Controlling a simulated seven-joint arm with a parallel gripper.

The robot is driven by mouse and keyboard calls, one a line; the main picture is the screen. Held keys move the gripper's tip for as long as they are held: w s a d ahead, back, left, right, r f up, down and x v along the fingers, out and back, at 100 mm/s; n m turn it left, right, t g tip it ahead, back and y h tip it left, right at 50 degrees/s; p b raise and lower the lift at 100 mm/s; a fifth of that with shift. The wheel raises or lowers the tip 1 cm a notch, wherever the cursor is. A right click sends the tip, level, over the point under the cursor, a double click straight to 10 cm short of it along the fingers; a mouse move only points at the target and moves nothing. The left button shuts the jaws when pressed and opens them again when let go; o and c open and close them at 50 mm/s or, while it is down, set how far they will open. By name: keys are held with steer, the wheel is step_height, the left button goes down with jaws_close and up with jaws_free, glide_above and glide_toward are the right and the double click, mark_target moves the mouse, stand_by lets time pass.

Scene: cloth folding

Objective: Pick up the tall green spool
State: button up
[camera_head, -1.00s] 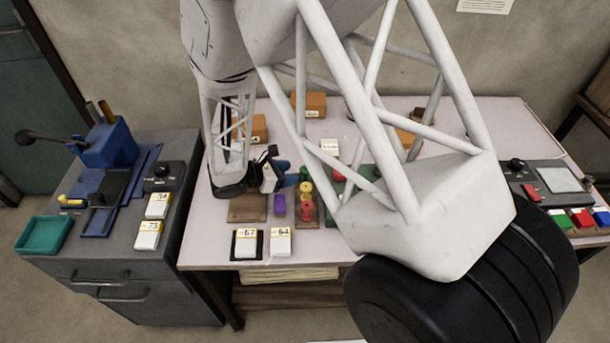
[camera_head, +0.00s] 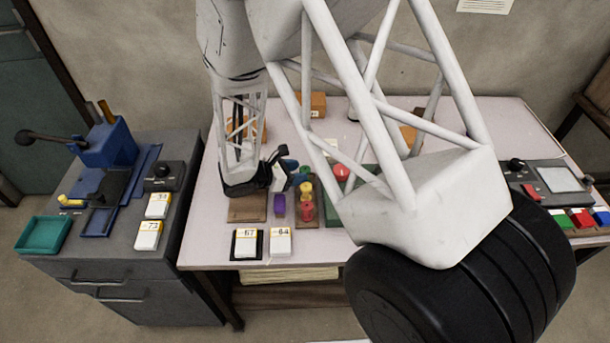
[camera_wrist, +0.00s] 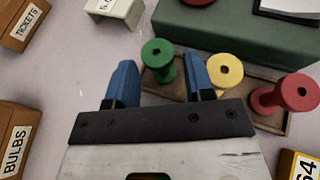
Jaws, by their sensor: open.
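The green spool (camera_wrist: 157,52) stands at the left end of a row in the wrist view, beside a yellow spool (camera_wrist: 224,70) and a red spool (camera_wrist: 297,92). They are on a shallow brown tray (camera_wrist: 262,117). In the head view the green spool (camera_head: 303,173) is partly hidden near my gripper (camera_head: 290,172). In the wrist view my gripper (camera_wrist: 160,66) is open, with its blue fingers apart. The green spool shows between and just beyond the fingertips. The right finger overlaps the tray and appears close to the yellow spool. I cannot tell whether it touches.
A green case (camera_wrist: 225,38) lies just behind the spools. Boxes labelled TICKETS (camera_wrist: 22,22) and BULBS (camera_wrist: 14,140) stand to the left. A purple block (camera_head: 279,204) and numbered white cards (camera_head: 280,242) are near the table front. My arm hides part of the table.

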mark_target(309, 172)
steer(key=shift+x, duration=2.45)
steer(key=shift+f, duration=0.1)
steer(key=c, duration=0.7)
